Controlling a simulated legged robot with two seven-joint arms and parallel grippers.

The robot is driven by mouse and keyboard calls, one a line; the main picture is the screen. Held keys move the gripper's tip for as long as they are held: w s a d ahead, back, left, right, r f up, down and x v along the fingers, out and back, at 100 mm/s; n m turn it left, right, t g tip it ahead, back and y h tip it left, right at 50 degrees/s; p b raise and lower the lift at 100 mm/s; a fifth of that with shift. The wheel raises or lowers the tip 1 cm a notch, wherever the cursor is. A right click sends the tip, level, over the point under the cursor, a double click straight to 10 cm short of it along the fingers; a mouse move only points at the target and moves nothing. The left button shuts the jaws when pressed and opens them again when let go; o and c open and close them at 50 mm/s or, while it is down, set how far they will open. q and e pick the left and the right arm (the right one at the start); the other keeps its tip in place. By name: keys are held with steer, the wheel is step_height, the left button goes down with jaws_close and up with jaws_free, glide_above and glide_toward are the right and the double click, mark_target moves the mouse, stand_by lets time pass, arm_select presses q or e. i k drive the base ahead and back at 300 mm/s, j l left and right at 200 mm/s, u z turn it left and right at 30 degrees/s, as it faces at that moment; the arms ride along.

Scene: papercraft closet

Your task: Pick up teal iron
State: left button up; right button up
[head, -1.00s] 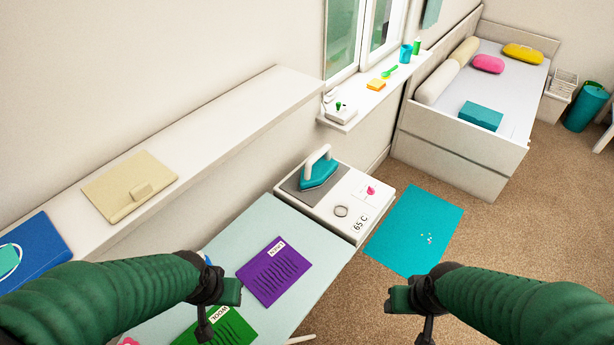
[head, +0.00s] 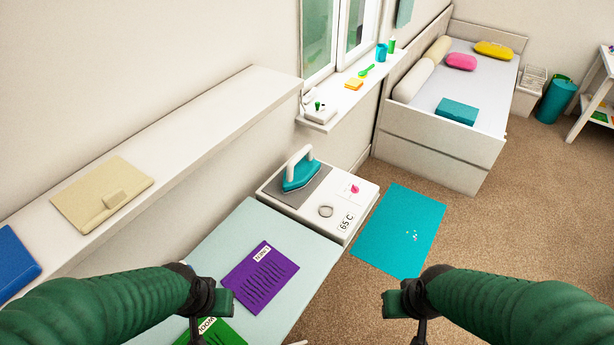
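The teal iron (head: 300,175) stands on a grey pad on top of the white station (head: 325,221), which has a round dial, a pink knob and a "65 C" label. Its white handle arches upward. My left gripper (head: 222,310) is at the lower left, over the ironing board (head: 213,250), apart from the iron and nearer to me. My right gripper (head: 394,308) is at the lower right, over the carpet, also apart from the iron. Both grippers look empty, but their finger gaps cannot be made out.
A purple card (head: 260,277) and a green card (head: 212,333) lie on the board. A long shelf (head: 165,145) runs along the left wall, with a beige folder (head: 103,194). A window sill (head: 335,103) holds small items. A teal mat (head: 398,228) lies on open carpet.

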mark_target(301, 170)
steer(key=i+l+z, duration=0.2)
steer(key=l+z, duration=0.15)
steer(key=l, duration=0.15)
steer(key=i+l+z, duration=0.35)
steer(key=l, duration=0.15)
steer(key=i+l+z, duration=0.2)
steer(key=l+z, duration=0.15)
steer(key=i+l+u, duration=0.1)
steer(key=i+l, duration=0.15)
steer(key=i, duration=0.2)
steer(key=i+l+u, duration=0.15)
steer(key=i, duration=0.3)
steer(key=l, duration=0.1)
